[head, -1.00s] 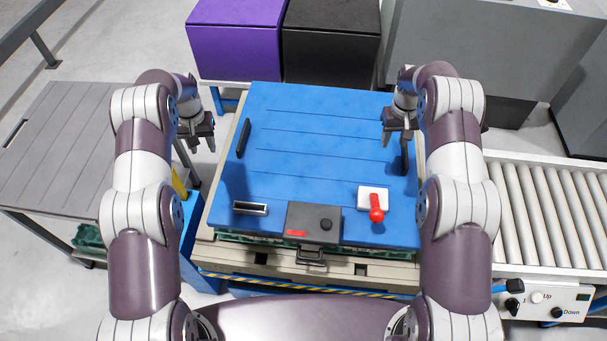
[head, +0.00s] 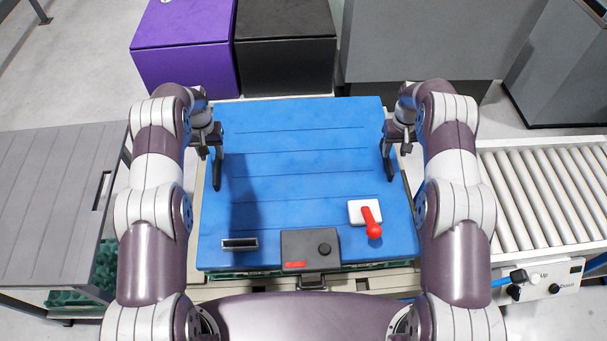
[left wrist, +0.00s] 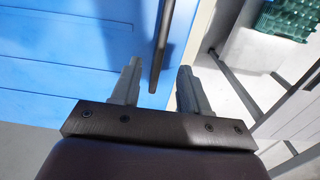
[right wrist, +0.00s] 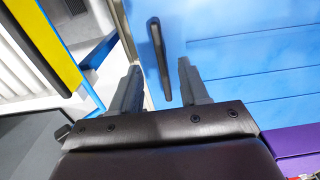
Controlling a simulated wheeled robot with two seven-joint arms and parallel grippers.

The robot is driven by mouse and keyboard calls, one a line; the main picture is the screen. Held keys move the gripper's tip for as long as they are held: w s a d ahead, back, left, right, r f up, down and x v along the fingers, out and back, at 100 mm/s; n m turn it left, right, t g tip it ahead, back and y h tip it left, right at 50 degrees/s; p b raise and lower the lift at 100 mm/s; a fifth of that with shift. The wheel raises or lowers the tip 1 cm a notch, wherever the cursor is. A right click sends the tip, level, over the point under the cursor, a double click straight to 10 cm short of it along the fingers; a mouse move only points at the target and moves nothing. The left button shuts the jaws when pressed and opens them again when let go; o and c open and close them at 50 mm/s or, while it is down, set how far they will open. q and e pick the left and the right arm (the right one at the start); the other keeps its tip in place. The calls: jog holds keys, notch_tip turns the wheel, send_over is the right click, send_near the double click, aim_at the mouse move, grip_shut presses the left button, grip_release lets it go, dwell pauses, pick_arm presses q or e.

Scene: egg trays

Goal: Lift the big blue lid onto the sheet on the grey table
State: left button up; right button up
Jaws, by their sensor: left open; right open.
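The big blue lid (head: 300,150) lies flat over a base in front of me. It has a black upright handle on each side: a left handle (head: 217,172) and a right handle (head: 386,165). My left gripper (head: 212,145) is open at the left handle; in the left wrist view the handle end (left wrist: 158,65) points between the fingertips. My right gripper (head: 396,145) is open at the right handle; in the right wrist view that handle (right wrist: 160,65) lies between the fingertips. The grey table (head: 55,200) stands at the left with a grey lined top; I cannot tell the sheet apart from it.
Purple (head: 183,55) and black (head: 285,55) boxes stand behind. A roller conveyor (head: 550,190) is at the right. Green trays (head: 85,290) show under the grey table.

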aim_at(216, 165)
pick_arm(q)
notch_tip(216, 165, down, 7)
jog(key=shift+f, duration=0.1)
pick_arm(e)
notch_tip(216, 165, down, 7)
jog(key=shift+f, duration=0.15)
pick_arm(q)
jog(key=shift+s, duration=0.1)
pick_arm(e)
jog(key=shift+s, duration=0.1)
pick_arm(q)
grip_shut()
pick_arm(e)
grip_shut()
dwell(0.6)
